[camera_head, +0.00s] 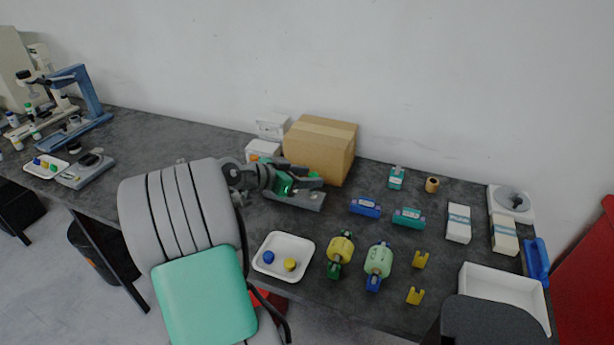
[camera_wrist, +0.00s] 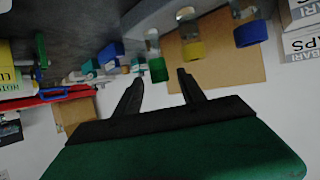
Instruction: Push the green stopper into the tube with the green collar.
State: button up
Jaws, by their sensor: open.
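My gripper (camera_head: 312,178) is open, over the grey rack (camera_head: 308,202) in front of the brown carton. In the wrist view, which looks upside down, my gripper (camera_wrist: 158,80) has its two dark fingers apart. Beyond the gap stands the tube with the green collar (camera_wrist: 157,70), apart from the fingers as far as I can tell. The yellow-collared tube (camera_wrist: 193,49) and blue-collared tube (camera_wrist: 246,34) stand beside it. The white tray (camera_head: 303,241) holds a blue stopper (camera_head: 269,257) and a yellow stopper (camera_head: 290,264). I cannot pick out a separate green stopper; the arm hides part of the rack.
A brown carton (camera_head: 322,149) stands close behind the rack, with white boxes (camera_head: 263,149) to its left. An empty-looking white bin (camera_head: 505,279) is front right.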

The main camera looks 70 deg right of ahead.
jog(key=b+v, duration=0.1)
jog(key=v, duration=0.6)
jog(key=shift+w+a+r, duration=0.2)
jog(key=shift+a, duration=0.1)
